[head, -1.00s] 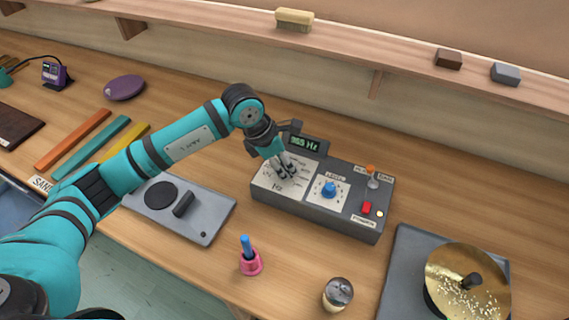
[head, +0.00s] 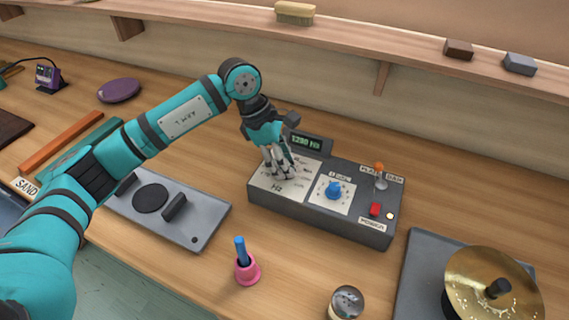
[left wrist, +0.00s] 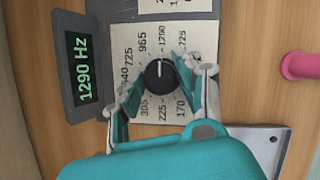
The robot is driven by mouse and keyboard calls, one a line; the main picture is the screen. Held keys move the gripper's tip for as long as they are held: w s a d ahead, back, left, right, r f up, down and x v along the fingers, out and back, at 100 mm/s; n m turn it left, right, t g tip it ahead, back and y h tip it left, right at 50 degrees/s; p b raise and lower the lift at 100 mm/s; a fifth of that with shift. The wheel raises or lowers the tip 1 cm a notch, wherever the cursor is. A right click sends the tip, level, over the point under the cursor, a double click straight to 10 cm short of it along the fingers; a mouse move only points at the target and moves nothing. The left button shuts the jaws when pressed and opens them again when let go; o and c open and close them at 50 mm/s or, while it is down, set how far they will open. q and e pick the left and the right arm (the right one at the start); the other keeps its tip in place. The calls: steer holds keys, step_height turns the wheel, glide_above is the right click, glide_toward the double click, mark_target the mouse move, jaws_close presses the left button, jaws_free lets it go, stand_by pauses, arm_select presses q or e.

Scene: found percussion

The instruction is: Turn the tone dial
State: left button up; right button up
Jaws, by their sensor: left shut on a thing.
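The tone generator (head: 320,222) is a dark grey box on the bench with a white scale plate marked Hz. Its tone dial (left wrist: 160,74) is a round black knob in the left wrist view, with a white line pointing at about the 1290 mark. The display (left wrist: 84,68) reads 1290 Hz; it also shows in the head view (head: 305,142). My left gripper (head: 283,172) reaches down over the scale plate and hides the dial in the head view. In the left wrist view its fingers (left wrist: 158,72) are closed on the knob from both sides. My right gripper is not in view.
On the same box are a blue knob (head: 334,190), a red switch (head: 376,209) and an orange-tipped lever (head: 380,175). A cymbal (head: 494,285) is at right.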

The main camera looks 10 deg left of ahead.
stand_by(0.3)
arm_select(q)
steer(key=o, duration=1.1)
steer(key=v, duration=1.2)
